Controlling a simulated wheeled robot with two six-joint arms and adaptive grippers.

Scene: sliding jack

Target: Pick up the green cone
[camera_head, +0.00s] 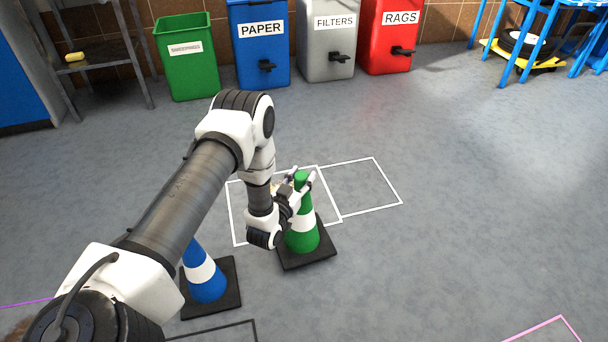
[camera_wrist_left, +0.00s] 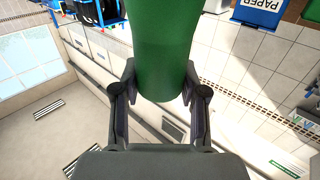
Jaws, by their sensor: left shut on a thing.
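The green cone (camera_head: 304,238) with a white band stands upright on its black square base, at the middle of the head view. The base lies partly over a white outlined square on the floor. My left gripper (camera_head: 304,178) is shut on the upper part of the cone, a finger on each side. In the left wrist view the green cone (camera_wrist_left: 163,50) fills the top middle between the two fingers (camera_wrist_left: 160,100). Whether the base touches the floor is hard to tell. My right gripper is not in view.
A blue cone (camera_head: 205,278) with a white band stands at left, partly behind my left arm. A second white outlined square (camera_head: 362,186) is empty. Green, blue, grey and red bins (camera_head: 387,38) line the back wall. Floor to the right is clear.

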